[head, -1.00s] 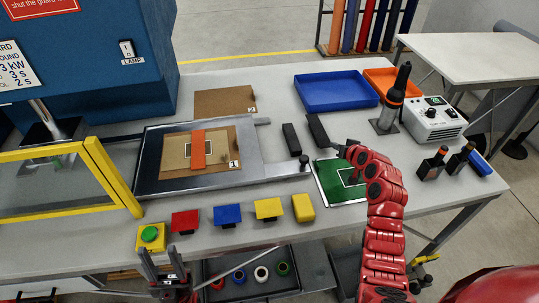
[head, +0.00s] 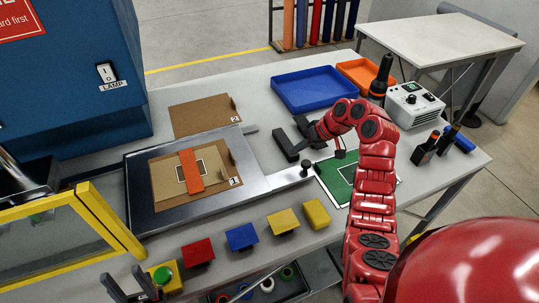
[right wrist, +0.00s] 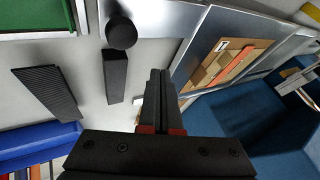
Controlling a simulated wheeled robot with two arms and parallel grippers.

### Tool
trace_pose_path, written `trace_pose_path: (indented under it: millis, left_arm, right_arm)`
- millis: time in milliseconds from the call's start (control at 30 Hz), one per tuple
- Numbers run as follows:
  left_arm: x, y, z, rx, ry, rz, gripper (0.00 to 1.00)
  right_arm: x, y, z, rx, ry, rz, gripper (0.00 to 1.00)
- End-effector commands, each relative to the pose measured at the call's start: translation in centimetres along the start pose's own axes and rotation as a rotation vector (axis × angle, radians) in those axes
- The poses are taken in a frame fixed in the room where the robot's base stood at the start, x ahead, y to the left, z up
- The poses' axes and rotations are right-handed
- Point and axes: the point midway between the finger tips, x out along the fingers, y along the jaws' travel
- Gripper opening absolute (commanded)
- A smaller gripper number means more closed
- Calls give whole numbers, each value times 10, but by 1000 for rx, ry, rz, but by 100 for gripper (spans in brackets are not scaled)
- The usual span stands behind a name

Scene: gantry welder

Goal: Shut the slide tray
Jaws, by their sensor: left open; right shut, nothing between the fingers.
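The slide tray (head: 143,198) is a flat metal plate in the head view, pulled out to the right of the blue machine. It bears a cardboard-coloured workpiece (head: 162,182) with an orange strip across it. A bar runs right from the tray to a dark knob (head: 306,166), which also shows in the right wrist view (right wrist: 121,32). My right gripper (right wrist: 158,74) is shut and empty above the table, beside a black block and apart from the knob. My left gripper (head: 122,274) is open and empty at the lower left, in front of the table.
Two black blocks (head: 284,145) lie near the knob, beside a green mat (head: 335,178). Colored buttons or blocks (head: 241,236) line the front edge. A yellow-framed guard (head: 95,220) stands at left. A blue bin (head: 310,88) and a grey unit (head: 414,106) are behind.

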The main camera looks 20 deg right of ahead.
Motion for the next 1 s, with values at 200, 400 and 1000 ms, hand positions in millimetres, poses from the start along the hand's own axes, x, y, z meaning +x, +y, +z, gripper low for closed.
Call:
trace_pose_path:
  millis: [200,400,1000]
  left_arm:
    - [-18,1,3,0,0,0,50]
    - [-33,2,6,0,0,0,50]
    - [-2,0,0,0,0,0,50]
  right_arm:
    - [45,1,2,-1,-1,-2,0]
    - [88,1,2,0,0,-2,0]
    - [112,-35,0,2,1,1,0]
